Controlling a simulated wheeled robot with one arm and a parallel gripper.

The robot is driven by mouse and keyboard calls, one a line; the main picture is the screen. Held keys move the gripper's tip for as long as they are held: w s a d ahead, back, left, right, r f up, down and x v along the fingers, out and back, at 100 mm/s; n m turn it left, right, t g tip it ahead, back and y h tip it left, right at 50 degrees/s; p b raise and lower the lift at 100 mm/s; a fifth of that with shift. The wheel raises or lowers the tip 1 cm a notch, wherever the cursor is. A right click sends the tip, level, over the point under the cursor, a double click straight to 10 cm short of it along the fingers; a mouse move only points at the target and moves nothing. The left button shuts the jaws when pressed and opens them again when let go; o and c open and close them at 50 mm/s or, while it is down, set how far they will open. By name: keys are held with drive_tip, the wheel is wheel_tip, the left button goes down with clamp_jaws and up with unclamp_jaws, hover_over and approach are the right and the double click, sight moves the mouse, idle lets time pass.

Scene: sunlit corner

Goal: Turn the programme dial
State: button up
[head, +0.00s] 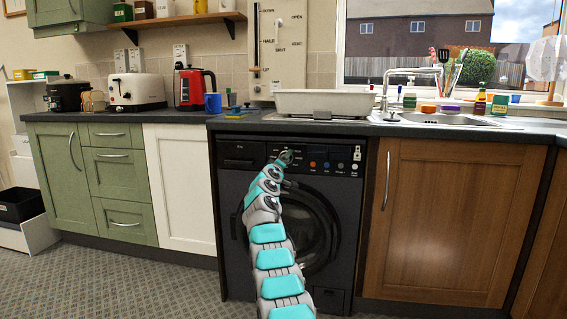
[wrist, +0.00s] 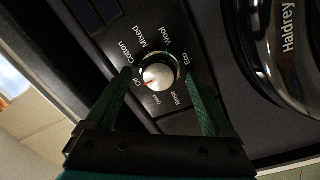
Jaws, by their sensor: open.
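The programme dial (wrist: 160,74) is a round, pale metallic knob on the dark front panel of the washing machine (head: 233,195). In the wrist view, words such as Cotton, Mixed, Wool, Eco, Rinse and Quick ring it. A small red mark on its lower left side points roughly at the Off label. My gripper (wrist: 160,82) is open, with one dark green finger on each side of the dial; I cannot tell whether either finger touches it.
The machine's round door is below the panel, partly behind my arm. The worktop (head: 185,116) overhangs above, bearing a white tray (head: 325,102), a blue mug (head: 213,104) and a red kettle (head: 191,88). A brown cupboard (head: 450,220) stands to the right, a white one (head: 180,190) to the left.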

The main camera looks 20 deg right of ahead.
drive_tip(key=b+v, duration=0.7)
drive_tip(key=b, duration=0.3)
drive_tip(key=shift+s+a, duration=0.25)
drive_tip(key=shift+s, duration=0.05)
idle(0.4)
drive_tip(key=shift+f, duration=0.15)
idle(0.4)
